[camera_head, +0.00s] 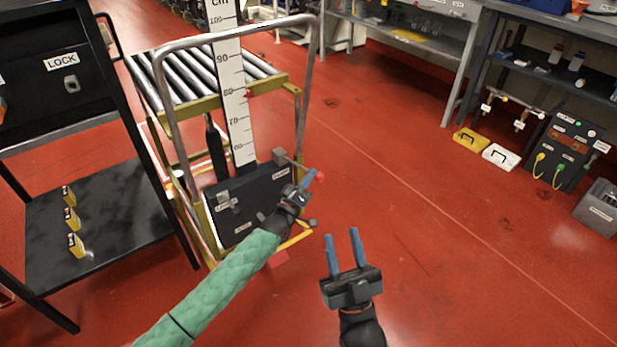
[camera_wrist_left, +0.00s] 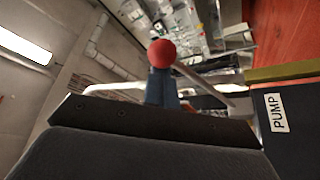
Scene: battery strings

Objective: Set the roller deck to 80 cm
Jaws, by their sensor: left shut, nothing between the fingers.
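The roller deck (camera_head: 190,78) sits on a yellow lift cart at the upper left in the head view. A white upright cm scale (camera_head: 231,85) stands in front of it, with marks from about 60 to 100. A black control box (camera_head: 250,203) is below the scale. A lever with a red knob (camera_head: 320,176) extends from its right side; the knob also shows in the left wrist view (camera_wrist_left: 161,53), beside a PUMP label (camera_wrist_left: 276,112). My left gripper (camera_head: 306,182) is shut and empty, fingertips at the knob; contact is unclear. My right gripper (camera_head: 343,246) is open and empty.
A grey push handle (camera_head: 305,85) frames the cart. A black rack (camera_head: 110,222) with several yellow blocks stands at the left, below a LOCK panel (camera_head: 62,62). Workbenches (camera_head: 560,85) line the upper right. The red floor (camera_head: 430,200) between is clear.

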